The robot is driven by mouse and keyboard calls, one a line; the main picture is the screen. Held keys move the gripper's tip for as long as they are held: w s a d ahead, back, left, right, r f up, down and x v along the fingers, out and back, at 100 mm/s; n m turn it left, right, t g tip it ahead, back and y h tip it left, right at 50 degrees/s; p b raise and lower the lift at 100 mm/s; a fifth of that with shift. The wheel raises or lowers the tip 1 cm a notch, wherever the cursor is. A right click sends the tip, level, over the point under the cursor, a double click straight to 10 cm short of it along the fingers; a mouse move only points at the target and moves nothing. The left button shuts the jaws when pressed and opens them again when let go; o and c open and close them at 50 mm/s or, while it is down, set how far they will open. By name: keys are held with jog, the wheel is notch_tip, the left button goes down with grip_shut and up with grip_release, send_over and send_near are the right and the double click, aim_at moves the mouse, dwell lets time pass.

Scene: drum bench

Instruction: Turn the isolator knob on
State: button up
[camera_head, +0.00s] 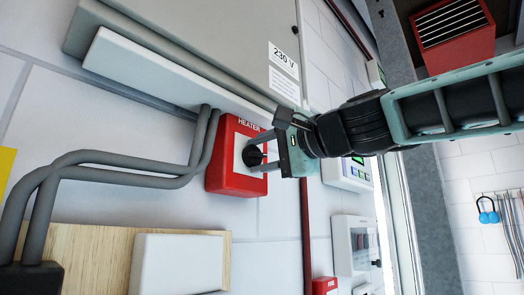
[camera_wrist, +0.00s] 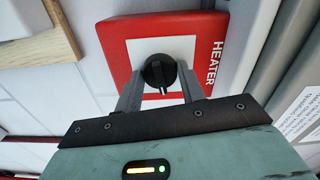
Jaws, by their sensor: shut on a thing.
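The isolator is a red box (camera_head: 221,171) marked HEATER on the wall, with a white square plate and a black round knob (camera_head: 251,156). In the wrist view the black knob (camera_wrist: 158,72) sits in the middle of the white plate on the red box (camera_wrist: 113,41), with a white pointer mark toward the bottom of the picture. My gripper (camera_head: 268,156) is at the box front, its grey fingers on either side of the knob. In the wrist view my gripper (camera_wrist: 159,88) is shut on the knob; the finger ends are partly hidden beside it.
A grey cabinet labelled 230 V (camera_head: 210,40) is above. A white box on a wooden board (camera_head: 95,255) is below. White panels (camera_head: 352,245) and a grey post (camera_head: 425,200) stand to the right.

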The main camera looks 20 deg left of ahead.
jog(key=shift+m, duration=1.1)
jog(key=o, duration=1)
jog(key=shift+d, duration=0.1)
jog(key=shift+d+f, duration=0.1)
jog(key=shift+d, duration=0.2)
jog(key=b+v, duration=0.9)
jog(key=v, duration=0.7)
jog(key=shift+s+d, duration=0.2)
jog(key=shift+d, duration=0.15)
